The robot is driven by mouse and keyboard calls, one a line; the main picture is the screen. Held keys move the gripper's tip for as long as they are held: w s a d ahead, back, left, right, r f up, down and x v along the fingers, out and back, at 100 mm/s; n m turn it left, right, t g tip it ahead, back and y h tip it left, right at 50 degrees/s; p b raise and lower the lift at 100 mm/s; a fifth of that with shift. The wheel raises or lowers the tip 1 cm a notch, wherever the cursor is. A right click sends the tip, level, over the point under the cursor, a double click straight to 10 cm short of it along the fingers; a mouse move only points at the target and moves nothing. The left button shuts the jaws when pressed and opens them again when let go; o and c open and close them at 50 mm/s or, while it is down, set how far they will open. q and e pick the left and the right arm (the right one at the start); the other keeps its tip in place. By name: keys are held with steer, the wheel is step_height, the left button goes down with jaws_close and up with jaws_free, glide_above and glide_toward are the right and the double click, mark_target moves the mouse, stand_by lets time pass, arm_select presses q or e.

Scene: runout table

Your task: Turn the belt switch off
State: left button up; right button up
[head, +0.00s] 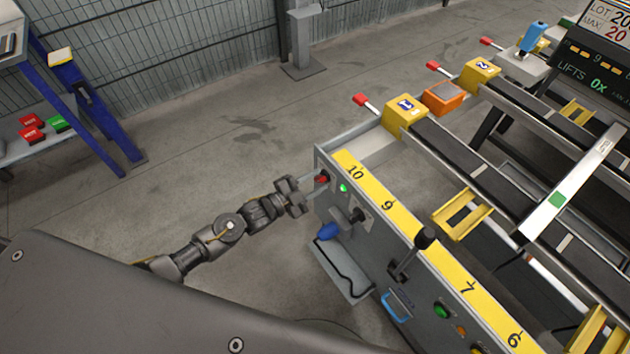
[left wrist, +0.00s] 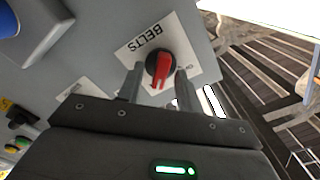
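The belt switch (head: 322,179) is a red knob on the end of the grey table panel, beside a lit green lamp (head: 343,188). In the left wrist view the switch (left wrist: 159,66) is a red handle on a black round base, on a white plate (left wrist: 128,52) lettered BELTS, upside down. The handle points down in that picture; a second small word is partly covered. My left gripper (head: 308,190) is at the panel, its open fingers (left wrist: 158,76) on either side of the knob. I cannot tell whether they touch it. My right gripper is out of view.
A black-knobbed lever (head: 426,237), a blue handle (head: 396,305) and a green button (head: 441,311) are farther along the panel. A grey tray (head: 340,272) sticks out below the switch. A blue-framed rack (head: 95,110) stands at left. The floor between is clear.

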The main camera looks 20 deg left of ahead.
arm_select(q)
jaws_close()
stand_by(0.3)
